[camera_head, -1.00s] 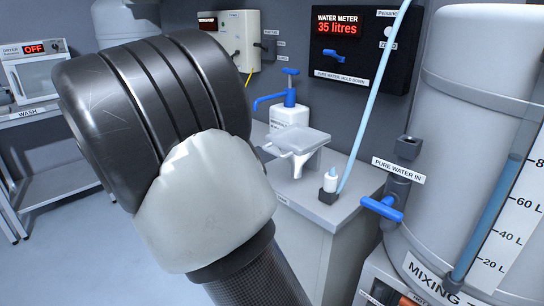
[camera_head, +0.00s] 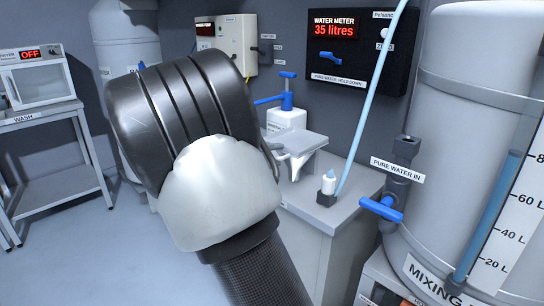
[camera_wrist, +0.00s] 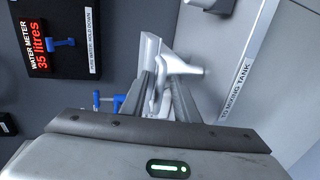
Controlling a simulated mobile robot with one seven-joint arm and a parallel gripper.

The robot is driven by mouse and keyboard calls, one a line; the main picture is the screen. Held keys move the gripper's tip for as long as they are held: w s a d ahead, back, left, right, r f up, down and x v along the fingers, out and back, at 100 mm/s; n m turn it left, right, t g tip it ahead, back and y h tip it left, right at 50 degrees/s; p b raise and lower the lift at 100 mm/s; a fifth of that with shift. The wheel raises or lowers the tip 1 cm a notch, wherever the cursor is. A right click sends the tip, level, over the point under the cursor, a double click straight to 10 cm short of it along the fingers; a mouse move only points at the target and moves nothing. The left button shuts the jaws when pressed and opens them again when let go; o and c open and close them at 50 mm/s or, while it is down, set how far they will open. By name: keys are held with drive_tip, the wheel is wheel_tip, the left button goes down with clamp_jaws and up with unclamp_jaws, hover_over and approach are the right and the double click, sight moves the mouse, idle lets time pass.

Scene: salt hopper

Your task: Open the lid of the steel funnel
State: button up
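The steel funnel (camera_head: 300,163) stands on the grey cabinet, with a flat lid (camera_head: 305,140) lying level across its top. In the wrist view the picture is turned sideways, so the funnel (camera_wrist: 178,65) points its narrow end to the right and the lid (camera_wrist: 152,45) shows nearly edge-on, looking closed. My gripper (camera_wrist: 160,82) has its two dark fingers apart, on either side of a light grey bar by the lid. Whether they touch the bar is not clear. In the head view my arm hides most of the gripper.
A pale blue tube (camera_head: 372,95) rises at the right. The large mixing tank (camera_head: 455,130) has a blue-handled valve (camera_head: 382,208).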

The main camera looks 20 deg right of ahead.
clamp_jaws()
